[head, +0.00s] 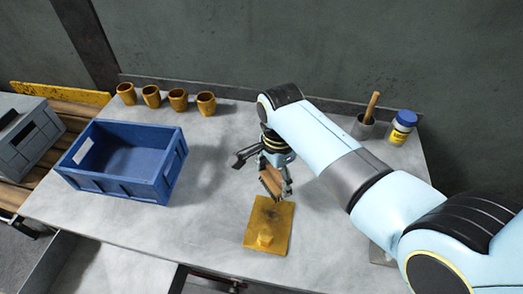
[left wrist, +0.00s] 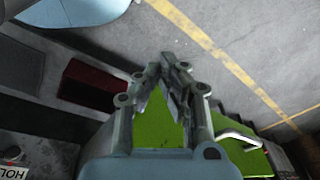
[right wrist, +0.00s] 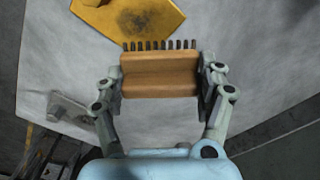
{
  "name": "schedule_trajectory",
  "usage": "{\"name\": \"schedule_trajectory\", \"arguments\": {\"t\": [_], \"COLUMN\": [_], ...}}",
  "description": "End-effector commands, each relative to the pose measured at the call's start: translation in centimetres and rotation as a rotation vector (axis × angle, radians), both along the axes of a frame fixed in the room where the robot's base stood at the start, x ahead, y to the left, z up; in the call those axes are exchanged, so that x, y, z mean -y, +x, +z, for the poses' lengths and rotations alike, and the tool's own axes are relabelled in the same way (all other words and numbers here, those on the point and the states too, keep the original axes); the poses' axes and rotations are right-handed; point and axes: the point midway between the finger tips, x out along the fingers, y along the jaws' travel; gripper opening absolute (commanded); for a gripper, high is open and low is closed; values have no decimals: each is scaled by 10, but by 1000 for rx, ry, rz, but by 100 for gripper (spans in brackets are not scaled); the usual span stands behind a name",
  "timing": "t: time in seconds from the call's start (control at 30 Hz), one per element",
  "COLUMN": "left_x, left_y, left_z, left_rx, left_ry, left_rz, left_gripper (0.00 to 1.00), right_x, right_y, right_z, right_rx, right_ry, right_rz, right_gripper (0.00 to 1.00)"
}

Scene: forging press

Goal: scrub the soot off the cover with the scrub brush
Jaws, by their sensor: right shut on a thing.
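The cover (head: 268,236) is a flat yellow plate with a raised knob, lying on the grey table. A dark soot patch shows on it in the right wrist view (right wrist: 140,20). My right gripper (head: 276,184) is shut on the scrub brush (head: 271,181), a wooden block with dark bristles. The brush (right wrist: 160,76) sits between both fingers in the right wrist view, bristles toward the cover. It is just beyond the cover's far edge in the head view and appears apart from it. My left gripper (left wrist: 175,85) shows only in the left wrist view, over the floor area, its fingertips close together with nothing clear between them.
A blue crate (head: 118,183) stands on the left of the table (head: 205,225). Several yellow cups (head: 178,99) line the back edge. The table left of the cover is clear.

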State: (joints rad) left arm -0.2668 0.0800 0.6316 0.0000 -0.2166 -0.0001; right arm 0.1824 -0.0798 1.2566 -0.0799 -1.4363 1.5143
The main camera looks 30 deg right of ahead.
Motion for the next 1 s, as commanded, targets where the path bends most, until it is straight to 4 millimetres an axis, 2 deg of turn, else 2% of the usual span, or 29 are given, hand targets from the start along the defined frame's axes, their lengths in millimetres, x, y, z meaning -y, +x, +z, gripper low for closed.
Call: {"name": "schedule_trajectory", "arguments": {"t": [0.13,0.3,0.37,0.47,0.6,0.73,0.87,1.0], "left_x": [0,-1,-1,-1,-1,0,0,0], "left_y": [-20,-56,-62,-61,-38,-20,-22,-32], "left_z": [-4,-14,-18,-25,-43,-51,-54,-53], "left_rx": [-28,-80,-88,-85,-52,-25,-29,-43], "left_ry": [1,1,1,1,1,0,0,0], "left_rz": [1,2,3,2,1,0,0,1], "left_gripper": [0,0,0,0,0,0,0,0], "right_x": [0,0,0,0,0,0,0,0], "right_y": [-1,0,0,0,0,0,-1,-1], "right_z": [-4,-16,-22,-34,-51,-59,-61,-60], "right_rx": [-3,-3,-3,-2,-1,-1,-1,-1], "right_ry": [0,0,0,0,0,0,0,1], "right_rz": [0,0,0,0,0,0,0,0], "right_gripper": [47,47,47,47,47,47,47,47]}}
